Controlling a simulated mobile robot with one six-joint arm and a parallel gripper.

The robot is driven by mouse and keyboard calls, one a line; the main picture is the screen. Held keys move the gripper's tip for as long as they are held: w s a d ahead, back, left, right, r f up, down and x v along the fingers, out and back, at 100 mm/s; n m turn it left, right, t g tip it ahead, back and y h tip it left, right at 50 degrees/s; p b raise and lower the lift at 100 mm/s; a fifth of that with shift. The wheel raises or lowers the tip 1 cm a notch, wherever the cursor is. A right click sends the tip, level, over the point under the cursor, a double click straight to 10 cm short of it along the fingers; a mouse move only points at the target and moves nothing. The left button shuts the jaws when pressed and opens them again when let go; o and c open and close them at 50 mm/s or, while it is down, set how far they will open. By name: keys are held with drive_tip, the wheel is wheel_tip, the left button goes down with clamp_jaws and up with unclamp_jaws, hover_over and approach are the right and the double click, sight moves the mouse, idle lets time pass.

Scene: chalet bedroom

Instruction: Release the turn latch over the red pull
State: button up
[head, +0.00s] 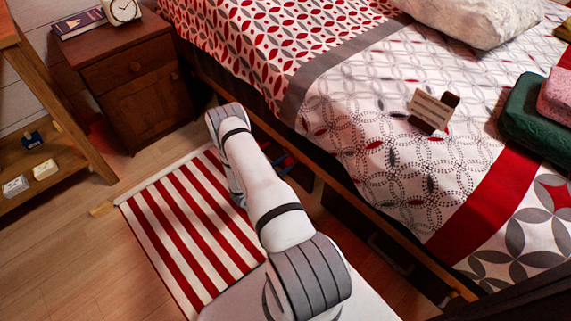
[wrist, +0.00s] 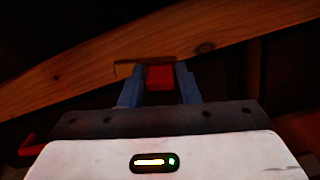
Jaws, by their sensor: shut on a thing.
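In the wrist view, my gripper (wrist: 160,84) has its two blue fingers on either side of a small red block (wrist: 160,77) and is shut on it. A thin brown strip (wrist: 128,68) lies just beyond the fingertips, against a wooden rail. I cannot tell whether the block or the strip is the turn latch. Another red piece, perhaps the red pull (wrist: 29,146), shows at the lower left, partly hidden by my gripper's body.
The wooden rail (wrist: 75,75) crosses the dark wrist view. In the head view, the bed (head: 345,70) fills the right, with a dark handle (head: 390,255) low on its side. A nightstand (head: 130,80) stands at the back left. A striped rug (head: 180,230) covers the floor.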

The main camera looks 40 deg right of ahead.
drive_tip(key=shift+r+n, duration=0.35)
drive_tip(key=shift+n, duration=0.5)
drive_tip(key=shift+r+n, duration=0.3)
drive_tip(key=shift+n, duration=0.55)
drive_tip(key=shift+c, duration=0.3)
drive_tip(key=o, duration=1)
drive_tip(key=a, duration=0.2)
drive_tip(key=a+p, duration=0.1)
drive_tip(key=a, duration=0.2)
drive_tip(key=a+p, duration=0.1)
drive_tip(key=a, duration=0.1)
drive_tip(key=shift+s+a, duration=0.3)
drive_tip(key=shift+a, duration=0.1)
